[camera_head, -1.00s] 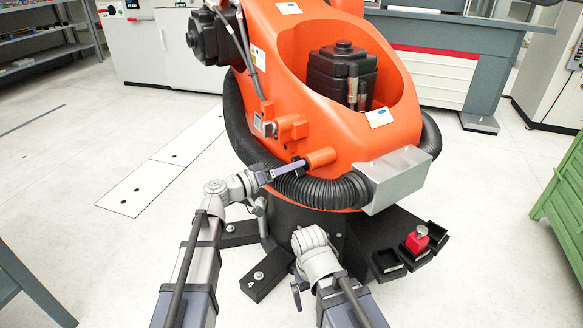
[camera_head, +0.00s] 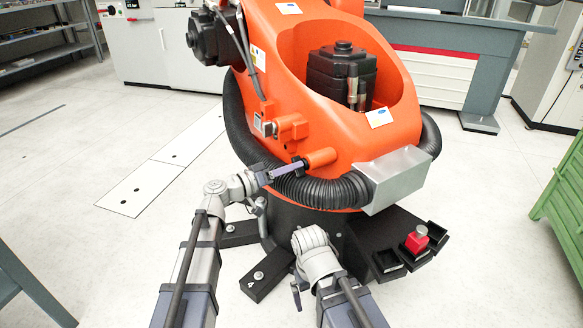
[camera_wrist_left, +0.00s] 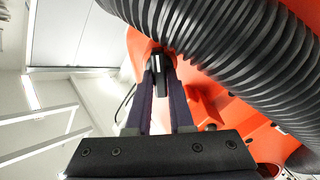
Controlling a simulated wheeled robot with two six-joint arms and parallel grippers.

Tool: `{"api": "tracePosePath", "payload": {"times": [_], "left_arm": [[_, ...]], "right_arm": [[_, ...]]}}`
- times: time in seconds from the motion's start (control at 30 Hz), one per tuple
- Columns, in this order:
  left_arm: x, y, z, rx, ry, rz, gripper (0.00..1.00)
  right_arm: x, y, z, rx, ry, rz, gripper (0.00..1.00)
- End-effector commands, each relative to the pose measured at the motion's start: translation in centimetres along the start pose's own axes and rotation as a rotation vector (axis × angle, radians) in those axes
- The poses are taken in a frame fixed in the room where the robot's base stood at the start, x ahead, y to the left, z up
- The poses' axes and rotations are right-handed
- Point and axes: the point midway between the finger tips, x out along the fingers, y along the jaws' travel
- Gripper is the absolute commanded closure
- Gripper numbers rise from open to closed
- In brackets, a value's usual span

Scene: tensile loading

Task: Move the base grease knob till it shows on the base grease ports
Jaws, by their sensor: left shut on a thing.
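My left gripper (camera_head: 298,166) points right at the front of the orange machine, with its tips at a short orange cylinder (camera_head: 320,157). In the left wrist view its two dark fingers (camera_wrist_left: 160,70) are shut on a small black piece with a light band (camera_wrist_left: 160,60), against the orange body. I cannot tell for sure whether this piece is the base grease knob, and the ports cannot be made out. My right arm (camera_head: 318,262) reaches to the black base, but its gripper is hidden.
A ribbed black hose (camera_head: 320,190) runs just below the left gripper and also crosses the left wrist view (camera_wrist_left: 235,45). A silver box (camera_head: 395,178) juts out at right. Black trays (camera_head: 388,264) and a red block (camera_head: 417,240) are low at right.

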Motion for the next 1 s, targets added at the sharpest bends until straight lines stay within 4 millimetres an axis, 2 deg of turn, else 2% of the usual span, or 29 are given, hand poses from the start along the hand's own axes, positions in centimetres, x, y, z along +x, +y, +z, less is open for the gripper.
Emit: {"api": "tracePosePath", "payload": {"times": [0.2,0.47,0.5,0.73,1.0], "left_arm": [[-0.02,0.04,0.01,0.116,0.0,-0.001,1.0],[-0.02,0.04,0.01,0.121,0.0,-0.001,1.0],[-0.02,0.04,0.01,0.121,0.0,-0.001,0.78],[-0.02,0.04,0.01,0.12,0.0,-0.001,0.52],[-0.13,0.05,0.01,0.119,0.0,-0.001,0.5]], "right_arm": [[-0.03,0.0,0.0,0.0,0.0,0.0,0.0],[-0.03,0.0,0.0,0.0,0.0,0.0,0.0],[-0.03,0.0,0.0,0.0,0.0,0.0,0.0],[-0.03,0.0,0.0,0.0,0.0,0.0,0.0],[-0.03,0.0,0.0,0.0,0.0,0.0,0.0]]}}
